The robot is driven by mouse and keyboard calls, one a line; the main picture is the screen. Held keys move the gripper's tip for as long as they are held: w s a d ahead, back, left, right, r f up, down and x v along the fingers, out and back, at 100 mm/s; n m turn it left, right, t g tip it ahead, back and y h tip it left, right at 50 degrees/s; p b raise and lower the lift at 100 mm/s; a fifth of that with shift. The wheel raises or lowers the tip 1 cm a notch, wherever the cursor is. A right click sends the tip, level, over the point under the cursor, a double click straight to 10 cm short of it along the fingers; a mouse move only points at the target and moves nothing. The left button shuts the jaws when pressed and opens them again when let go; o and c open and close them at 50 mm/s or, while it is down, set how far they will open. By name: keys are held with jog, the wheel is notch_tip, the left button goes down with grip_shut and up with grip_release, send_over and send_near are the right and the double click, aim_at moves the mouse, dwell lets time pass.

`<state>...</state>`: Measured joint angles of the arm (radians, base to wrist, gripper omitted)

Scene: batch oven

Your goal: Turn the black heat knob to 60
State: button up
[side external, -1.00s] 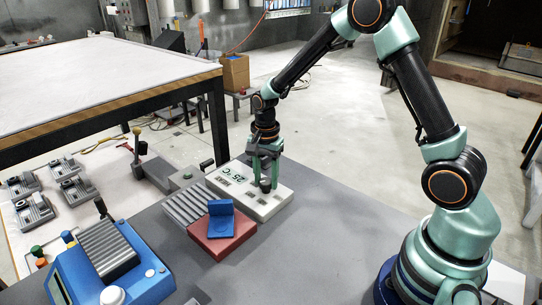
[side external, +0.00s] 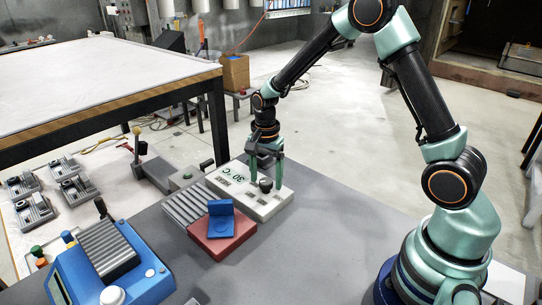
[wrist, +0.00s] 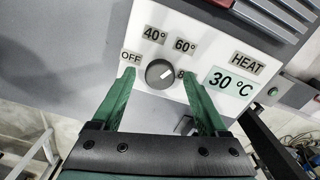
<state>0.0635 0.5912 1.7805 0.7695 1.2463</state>
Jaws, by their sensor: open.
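The black heat knob (wrist: 159,74) is round, with a white pointer mark aimed to the upper right, toward the 60° label (wrist: 185,46). The labels OFF, 40° and 60° show around it; the 80 label is partly hidden by a finger. The knob sits on the white control panel (side external: 225,180), and it also shows in the side view (side external: 265,185). My gripper (wrist: 159,80) is open, its green fingers on either side of the knob with gaps visible. In the side view my gripper (side external: 266,178) points down over the knob. The display (wrist: 231,83) reads 30 °C.
A red block with a blue bracket (side external: 221,218) stands in front of the panel. A blue machine (side external: 112,268) is at the lower left. A grey lever unit (side external: 160,170) is left of the panel. The grey table (side external: 330,230) is clear to the right.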

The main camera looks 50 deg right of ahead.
aim_at(266, 180)
notch_tip(266, 180, up, 12)
dwell(0.5)
jog(key=s+a+r+n+t, duration=0.1)
jog(key=s+r+n+t, duration=0.1)
jog(key=s+r+n, duration=0.2)
jog(key=s+a+r+n+t, duration=0.1)
jog(key=s+r+n+t, duration=0.2)
jog(key=s+n, duration=0.7)
jog(key=shift+s+a+r+n+t, duration=0.25)
jog(key=shift+a+r+n+t, duration=0.1)
jog(key=shift+r+n, duration=0.15)
